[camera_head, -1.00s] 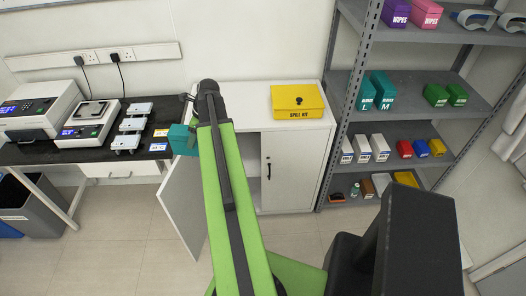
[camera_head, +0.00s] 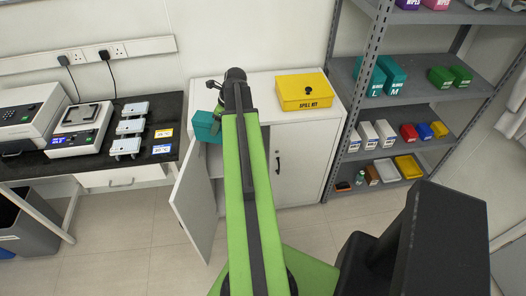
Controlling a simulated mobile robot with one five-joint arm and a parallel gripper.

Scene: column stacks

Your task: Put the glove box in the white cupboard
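The glove box, a teal box (camera_head: 206,127), hangs in the air just left of my arm's far end, at the open left side of the white cupboard. My gripper (camera_head: 215,108) is mostly hidden behind my green arm; the box moves with it, so it appears shut on the box. The white cupboard (camera_head: 297,157) stands against the back wall. Its left door (camera_head: 194,200) is swung open toward me and its right door is shut. My arm hides much of the opening and the inside. I cannot tell whether the box is inside the opening or in front of it.
A yellow spill kit (camera_head: 304,92) sits on the cupboard top. A grey shelving unit (camera_head: 420,112) with several boxes, two of them teal, stands close on the right. A dark bench (camera_head: 90,163) with instruments is on the left. The floor before the cupboard is clear.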

